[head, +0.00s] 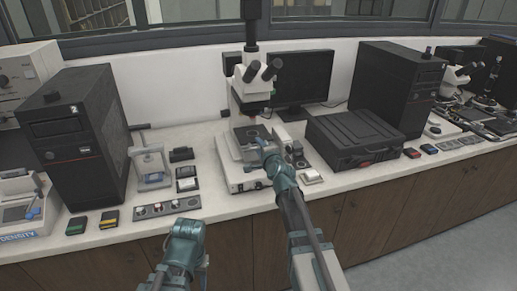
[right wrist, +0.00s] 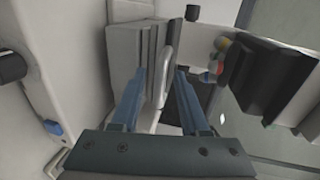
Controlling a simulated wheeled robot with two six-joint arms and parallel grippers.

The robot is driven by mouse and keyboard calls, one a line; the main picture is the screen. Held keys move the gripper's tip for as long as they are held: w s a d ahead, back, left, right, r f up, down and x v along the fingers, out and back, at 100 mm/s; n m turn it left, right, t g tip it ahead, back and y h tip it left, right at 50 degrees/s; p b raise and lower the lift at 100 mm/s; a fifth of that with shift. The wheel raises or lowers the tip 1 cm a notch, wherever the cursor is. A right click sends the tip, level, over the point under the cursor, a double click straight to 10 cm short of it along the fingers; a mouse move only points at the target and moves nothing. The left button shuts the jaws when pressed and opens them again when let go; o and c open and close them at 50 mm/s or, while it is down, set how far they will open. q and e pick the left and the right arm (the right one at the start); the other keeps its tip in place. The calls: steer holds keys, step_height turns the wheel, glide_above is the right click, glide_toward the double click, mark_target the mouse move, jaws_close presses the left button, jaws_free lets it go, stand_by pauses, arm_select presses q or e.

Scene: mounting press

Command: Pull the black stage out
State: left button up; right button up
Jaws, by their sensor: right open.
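The black stage (head: 246,131) appears as a dark plate on the white microscope (head: 238,176), under its objectives, partly hidden by my gripper. My right gripper (head: 262,146) is at the front of the stage. In the right wrist view, its two blue fingers (right wrist: 160,75) are open, with a pale upright bar (right wrist: 166,60) between them beside a grey layered block (right wrist: 133,45). I cannot tell whether the fingers touch the bar. My left gripper (head: 187,228) is low in front of the bench, away from the stage; its jaws cannot be made out.
A black case (head: 352,137) lies right of the microscope, with a monitor (head: 302,78) behind. A small white press (head: 150,163) and a knob panel (head: 167,207) stand left. A black tower (head: 75,135) is farther left. The counter's front strip is partly clear.

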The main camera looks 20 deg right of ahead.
jaws_close()
stand_by(1.4)
